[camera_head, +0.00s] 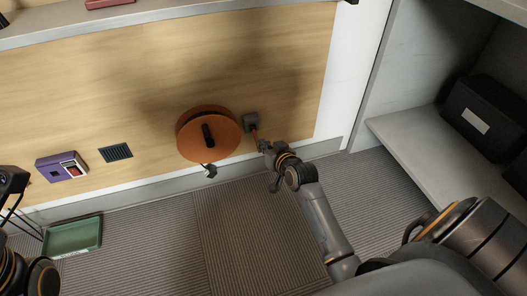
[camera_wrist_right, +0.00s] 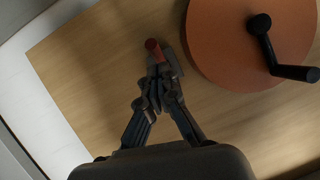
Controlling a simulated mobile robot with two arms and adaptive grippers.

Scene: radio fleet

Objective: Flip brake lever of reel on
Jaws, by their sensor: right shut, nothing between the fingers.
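The reel (camera_head: 205,133) is an orange-brown disc with a black crank handle, mounted on the wood panel; it also shows at the upper right of the right wrist view (camera_wrist_right: 225,45). Beside it on the right is a small grey box (camera_head: 250,119) with a red brake lever (camera_head: 255,134) pointing down. In the right wrist view the lever's red end (camera_wrist_right: 153,45) shows just beyond my fingertips. My right gripper (camera_head: 264,146) is shut and empty, with its tips (camera_wrist_right: 158,70) at the lever's end; I cannot tell whether they touch.
A purple box with a red switch (camera_head: 62,167) and a dark vent (camera_head: 116,152) are on the panel at left. A green tray (camera_head: 73,237) lies on the floor. A shelf with a black box (camera_head: 487,118) stands at right. The middle floor is clear.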

